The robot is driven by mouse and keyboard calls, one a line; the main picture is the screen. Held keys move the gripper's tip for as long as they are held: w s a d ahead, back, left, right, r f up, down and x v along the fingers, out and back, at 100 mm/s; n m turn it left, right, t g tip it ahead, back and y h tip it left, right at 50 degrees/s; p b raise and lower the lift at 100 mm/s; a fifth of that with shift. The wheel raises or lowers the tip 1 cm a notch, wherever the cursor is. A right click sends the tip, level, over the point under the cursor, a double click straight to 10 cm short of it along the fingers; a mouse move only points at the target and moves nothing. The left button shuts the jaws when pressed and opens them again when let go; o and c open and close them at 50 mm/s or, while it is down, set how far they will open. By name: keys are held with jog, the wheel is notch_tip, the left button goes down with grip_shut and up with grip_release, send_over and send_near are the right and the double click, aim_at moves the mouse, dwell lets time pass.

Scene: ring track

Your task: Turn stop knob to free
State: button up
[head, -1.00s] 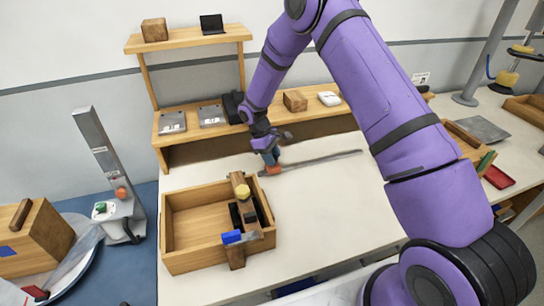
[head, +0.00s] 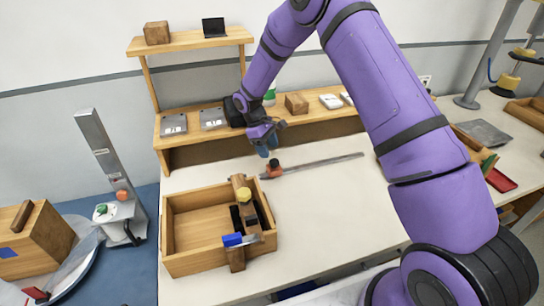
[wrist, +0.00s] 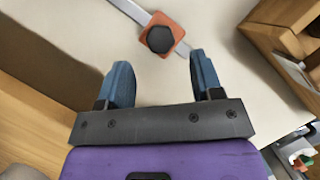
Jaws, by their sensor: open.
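The stop knob (wrist: 160,39) is a dark hexagonal knob on an orange-red block (wrist: 178,29) in the wrist view. The block sits on a grey metal rail (wrist: 130,10). In the head view the stop block (head: 274,168) sits near the left end of the long rail (head: 325,161) on the white table. My gripper (wrist: 158,75) has two blue fingers spread apart with nothing between them. The knob lies just beyond the fingertips, between their lines. In the head view my gripper (head: 268,150) is above and slightly left of the block.
A wooden shelf (head: 180,112) with several items stands behind. The table right of the box is clear.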

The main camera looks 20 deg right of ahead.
jog(key=v, duration=0.5)
jog(key=shift+w+a+r, duration=0.1)
jog(key=shift+r, duration=0.25)
jog(key=s+d+r+m+t+y, duration=0.1)
jog(key=s+d+r+m, duration=0.1)
jog(key=s+r, duration=0.5)
jog(key=s+d+r+m+t, duration=0.15)
jog(key=s+r, duration=0.25)
jog(key=r, duration=0.7)
jog(key=s+d+r+m+t+y, duration=0.1)
jog(key=s+d+r+t, duration=0.15)
jog(key=s+r, duration=0.45)
jog(key=s+d+r+m+t, duration=0.1)
jog(key=s+r, duration=0.1)
jog(key=s, duration=0.5)
jog(key=s+d+r+m+t+y, duration=0.1)
jog(key=s+d+r+m, duration=0.1)
jog(key=s, duration=0.6)
jog(key=s+d+r+m+t, duration=0.1)
jog(key=s+r, duration=0.1)
jog(key=s, duration=0.6)
jog(key=shift+d+r+m+t, duration=0.2)
jog(key=shift+r+m+t, duration=0.1)
jog(key=shift+r+m, duration=0.1)
